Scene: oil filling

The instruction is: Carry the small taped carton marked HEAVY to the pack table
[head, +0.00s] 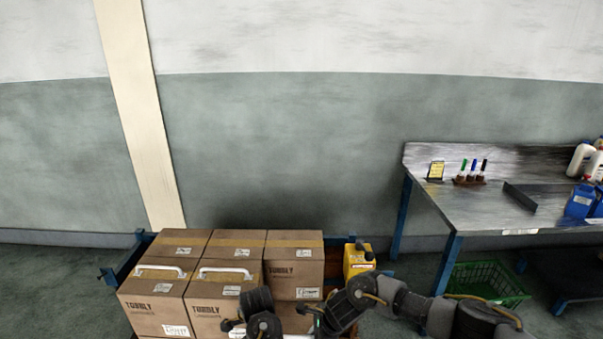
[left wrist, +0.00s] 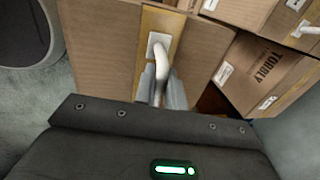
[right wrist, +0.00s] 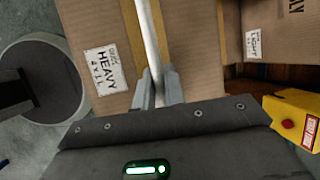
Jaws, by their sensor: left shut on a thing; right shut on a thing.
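The HEAVY carton (right wrist: 92,35) is brown, with tape along its top, a white handle (right wrist: 148,40) and a white HEAVY label (right wrist: 103,70). My right gripper (right wrist: 158,95) is shut on this handle. In the left wrist view, my left gripper (left wrist: 160,95) is shut on a white handle (left wrist: 160,60) on a taped brown carton (left wrist: 105,50). I cannot tell whether both grippers hold the same carton. In the head view, dark parts of my arms hide much of the low front. The pack table (head: 475,208) is probably the metal-topped table with blue legs at the right.
Two front ones have white handles. A yellow unit (head: 357,262) with a red button (right wrist: 287,124) stands beside them. A green basket (head: 487,284) is under the table. Bottles (head: 580,160) stand on the table's right.

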